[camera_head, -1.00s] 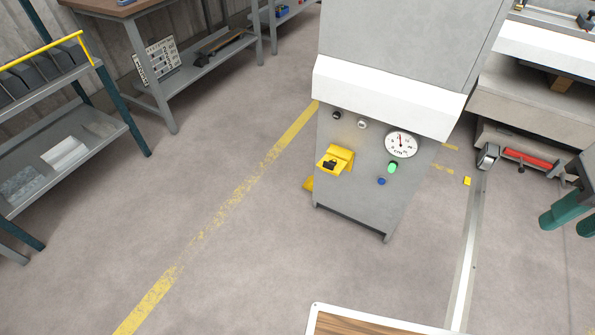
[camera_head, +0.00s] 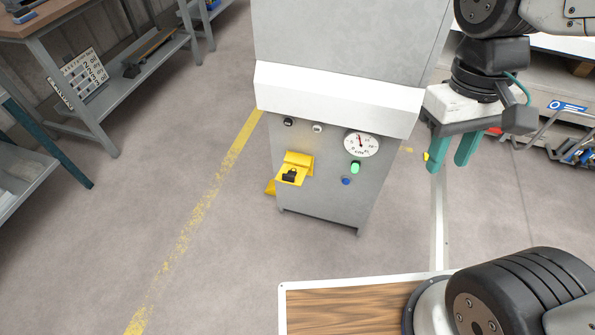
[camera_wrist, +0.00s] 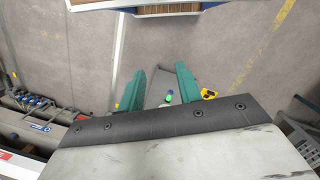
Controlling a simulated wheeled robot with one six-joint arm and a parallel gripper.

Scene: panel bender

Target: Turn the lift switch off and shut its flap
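The lift switch sits in a yellow box (camera_head: 293,168) on the front of the grey control cabinet (camera_head: 325,195). Its yellow flap (camera_head: 298,158) appears open, with a black switch knob (camera_head: 290,175) showing on the box; the knob's exact setting is too small to tell. My gripper (camera_head: 451,163) hangs to the right of the cabinet, with its two green fingers apart and nothing between them. In the wrist view, my gripper (camera_wrist: 158,82) is also open, and the yellow switch box (camera_wrist: 208,94) shows small beyond the right finger.
The cabinet also carries a round gauge (camera_head: 361,144), a green button (camera_head: 355,168), a blue button (camera_head: 346,181) and two small knobs above the box. A white housing (camera_head: 335,98) overhangs this panel. Open floor lies left of the cabinet; shelves with tools stand at the right.

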